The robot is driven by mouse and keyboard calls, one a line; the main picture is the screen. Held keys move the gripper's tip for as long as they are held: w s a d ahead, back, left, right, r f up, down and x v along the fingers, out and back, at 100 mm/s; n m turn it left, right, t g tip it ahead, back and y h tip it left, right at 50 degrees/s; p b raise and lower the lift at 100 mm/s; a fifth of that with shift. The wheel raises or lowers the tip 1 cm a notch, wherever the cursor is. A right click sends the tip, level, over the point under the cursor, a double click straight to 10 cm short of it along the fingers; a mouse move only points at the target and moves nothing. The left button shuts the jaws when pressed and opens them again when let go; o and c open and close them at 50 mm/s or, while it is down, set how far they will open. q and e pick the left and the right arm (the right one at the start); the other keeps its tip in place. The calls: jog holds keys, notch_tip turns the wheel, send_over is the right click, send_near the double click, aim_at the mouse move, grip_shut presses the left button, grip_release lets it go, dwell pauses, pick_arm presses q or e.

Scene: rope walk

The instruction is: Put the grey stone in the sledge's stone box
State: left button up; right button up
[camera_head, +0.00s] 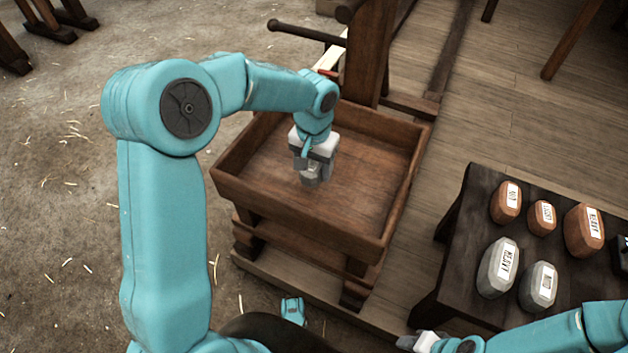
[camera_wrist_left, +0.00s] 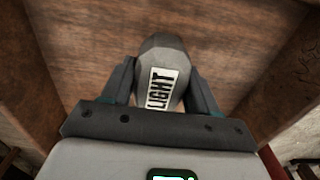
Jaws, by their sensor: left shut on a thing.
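My left gripper (camera_head: 314,165) is shut on a grey stone (camera_head: 311,175) and holds it over the inside of the sledge's wooden stone box (camera_head: 255,196). In the left wrist view the grey stone (camera_wrist_left: 162,62) carries a white label reading LIGHT and sits between both fingers. The box floor (camera_wrist_left: 235,40) shows beyond the stone. I cannot tell whether the stone touches the floor. The box looks otherwise empty. My right gripper (camera_head: 420,341) is at the bottom edge of the head view, and its fingers are too unclear to judge.
A dark table (camera_head: 462,245) at the right bears two more grey stones, labelled HEAVY (camera_head: 498,266) and MID (camera_head: 539,286), and several orange-brown stones (camera_head: 584,230). A wooden post (camera_head: 368,55) with a handle stands at the box's far side. Straw litters the floor at left.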

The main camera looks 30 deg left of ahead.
pick_arm(q)
notch_tip(320, 180, down, 5)
jog(key=shift+f+b, duration=0.15)
jog(key=shift+b, duration=0.7)
jog(key=o, duration=0.9)
jog(key=shift+f, duration=0.1)
jog(key=o, duration=0.4)
